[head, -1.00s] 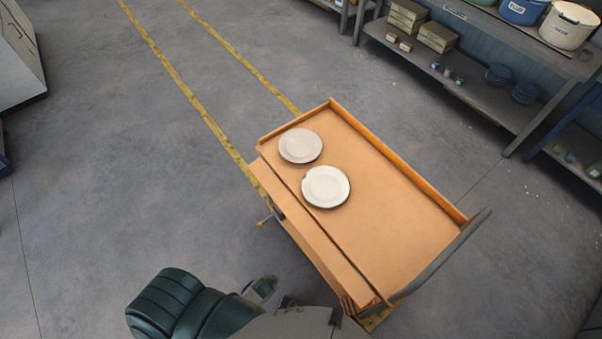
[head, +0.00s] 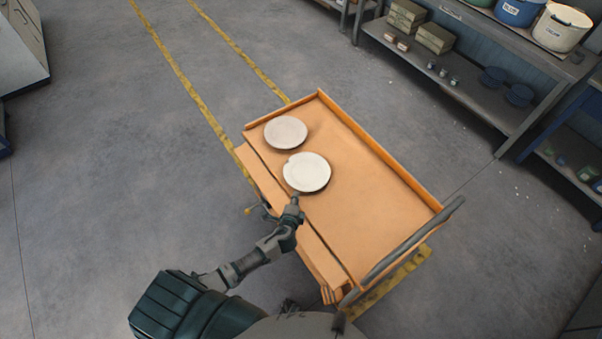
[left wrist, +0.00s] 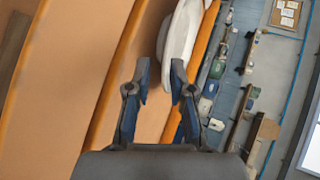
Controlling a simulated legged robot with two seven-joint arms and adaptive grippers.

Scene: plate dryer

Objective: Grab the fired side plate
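Two round plates lie on the orange cart top (head: 370,215). The nearer plate (head: 306,172) is cream white; the farther one (head: 285,132) looks slightly greyer. I cannot tell from their looks which is the fired side plate. My left gripper (head: 295,200) is at the near edge of the cream plate. My right gripper is not in view.
The cart has a raised orange rim (head: 380,150) along its far side and a grey handle (head: 410,243) at its right end. The cart top right of the plates is clear. Shelves (head: 480,95) with tubs and boxes stand at the upper right.

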